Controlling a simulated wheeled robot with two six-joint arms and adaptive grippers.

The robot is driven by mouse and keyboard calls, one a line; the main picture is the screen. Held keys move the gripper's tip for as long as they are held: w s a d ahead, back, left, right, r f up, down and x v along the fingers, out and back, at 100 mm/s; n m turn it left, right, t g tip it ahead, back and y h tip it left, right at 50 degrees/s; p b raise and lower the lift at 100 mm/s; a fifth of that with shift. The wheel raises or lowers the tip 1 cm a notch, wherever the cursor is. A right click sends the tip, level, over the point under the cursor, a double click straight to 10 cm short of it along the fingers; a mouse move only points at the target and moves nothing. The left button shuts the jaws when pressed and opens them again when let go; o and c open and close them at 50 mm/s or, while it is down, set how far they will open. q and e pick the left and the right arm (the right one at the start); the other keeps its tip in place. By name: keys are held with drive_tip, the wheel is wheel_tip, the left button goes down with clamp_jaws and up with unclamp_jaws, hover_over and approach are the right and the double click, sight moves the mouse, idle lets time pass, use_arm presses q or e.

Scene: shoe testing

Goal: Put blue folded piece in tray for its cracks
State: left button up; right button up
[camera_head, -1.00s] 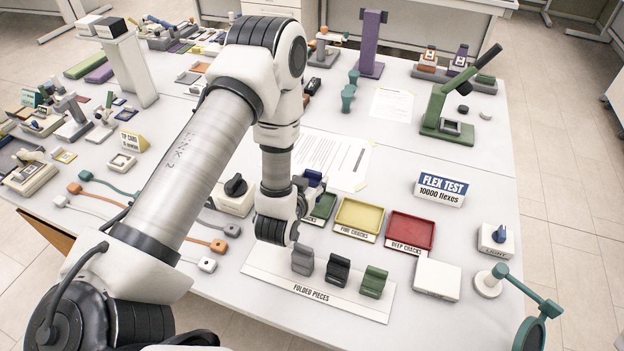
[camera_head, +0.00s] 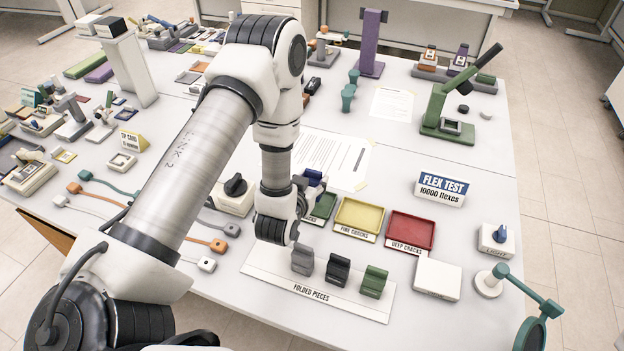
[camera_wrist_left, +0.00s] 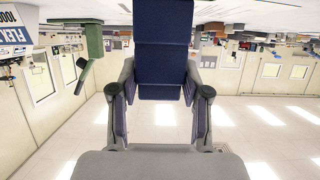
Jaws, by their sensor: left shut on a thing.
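The blue folded piece (camera_head: 315,178) is held up in my left gripper (camera_head: 304,184), just behind my wrist in the head view. In the left wrist view, the fingers are shut on the sides of the blue piece (camera_wrist_left: 161,50). In the head view the piece overlaps the back left of the green tray (camera_head: 322,207); I cannot tell its height above it. The green tray's label is partly hidden by my wrist. Beside it are the yellow tray (camera_head: 359,214) labelled FINE CRACKS and the red tray (camera_head: 411,230) labelled DEEP CRACKS. My right gripper is not in view.
The FOLDED PIECES board (camera_head: 312,294) at the front holds grey, dark and green pieces. A FLEX TEST sign (camera_head: 442,189) stands behind the red tray. A box with a black knob (camera_head: 236,193) stands left of my wrist.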

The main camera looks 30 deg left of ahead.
use_arm(q)
drive_tip(key=shift+f+b, duration=1.05)
drive_tip(key=shift+f, duration=0.15)
drive_tip(key=o, duration=1.3)
drive_tip(key=shift+r, duration=0.1)
drive_tip(key=shift+s, duration=0.1)
drive_tip(key=v, duration=0.7)
drive_tip(key=shift+s+r, duration=0.1)
drive_tip(key=shift+s, duration=0.1)
